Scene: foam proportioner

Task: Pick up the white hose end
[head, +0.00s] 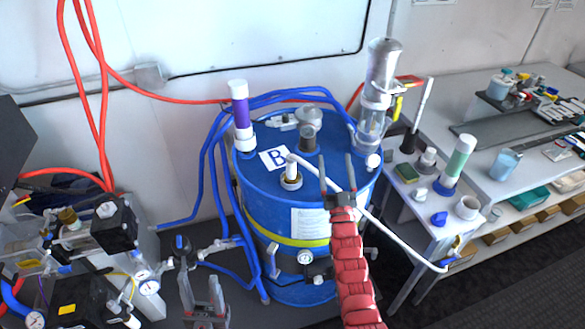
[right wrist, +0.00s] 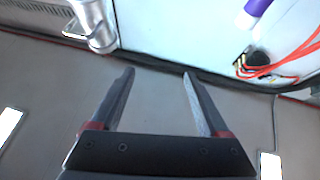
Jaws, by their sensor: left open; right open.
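A thin white hose (head: 395,238) runs from above a brass-and-white fitting (head: 291,180) on the blue drum (head: 275,215) down to the right. Its upper left end lies at the fitting; whether it is seated there I cannot tell. Its lower right end has a blue tip (head: 442,266) beside the side table. My right gripper (head: 336,163) is open over the drum top, right of the fitting, and overlaps the hose in the head view. In the right wrist view nothing shows between its fingers (right wrist: 158,75).
A purple-and-white cylinder (head: 240,115) and a clear cylinder (head: 376,95) stand at the drum's rear. Blue hoses (head: 212,160) loop along its left side. Equipment with gauges (head: 110,230) fills the left. A side table (head: 425,205) with bottles stands right.

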